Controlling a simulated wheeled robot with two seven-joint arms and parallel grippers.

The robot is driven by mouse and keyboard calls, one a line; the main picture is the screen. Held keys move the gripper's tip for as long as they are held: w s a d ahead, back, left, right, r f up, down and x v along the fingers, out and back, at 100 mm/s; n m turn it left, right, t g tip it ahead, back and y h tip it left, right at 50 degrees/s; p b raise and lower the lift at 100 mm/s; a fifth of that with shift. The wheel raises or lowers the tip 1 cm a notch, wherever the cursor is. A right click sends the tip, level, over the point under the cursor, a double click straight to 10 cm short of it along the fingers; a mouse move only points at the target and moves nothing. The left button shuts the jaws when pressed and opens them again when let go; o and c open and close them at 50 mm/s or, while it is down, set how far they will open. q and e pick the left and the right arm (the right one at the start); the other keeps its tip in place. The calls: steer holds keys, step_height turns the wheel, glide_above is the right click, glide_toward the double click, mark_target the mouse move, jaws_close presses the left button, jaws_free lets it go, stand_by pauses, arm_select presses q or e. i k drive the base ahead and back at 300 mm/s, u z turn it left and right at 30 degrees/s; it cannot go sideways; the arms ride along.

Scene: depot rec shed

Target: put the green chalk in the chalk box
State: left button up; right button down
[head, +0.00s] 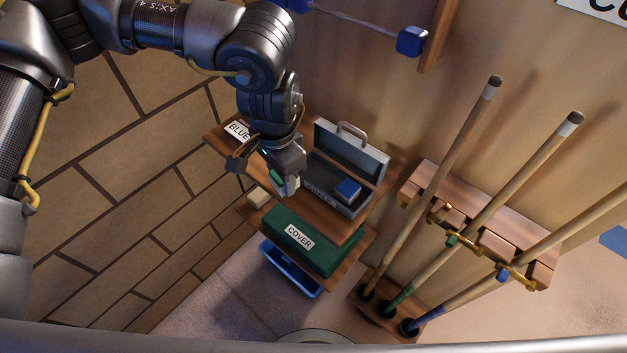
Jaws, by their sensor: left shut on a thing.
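The green chalk (276,179) shows as a small green patch at the jaws of my left gripper (283,182), which is shut on it. The gripper hangs above the upper wooden shelf, just left of an open grey case (372,165). The case, which appears to be the chalk box, has its lid raised with a handle on top, and a label on its front is too small to read surely. A blue chalk cube (348,190) sits inside it at the right. The case's left part is partly hidden by my gripper. My right gripper is not in view.
A sign reading BLUE (238,130) stands at the shelf's left. Below are a green box labelled COVER (322,251), a pale block (258,197) and a blue tray (290,272). A rack (487,205) with three cues stands right. A blue-headed stick (411,41) is above.

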mark_target(315, 175)
steer(key=u, duration=1.25)
steer(key=k, duration=0.9)
steer(key=z, duration=1.2)
steer(key=i, duration=0.8)
steer(key=z, duration=0.35)
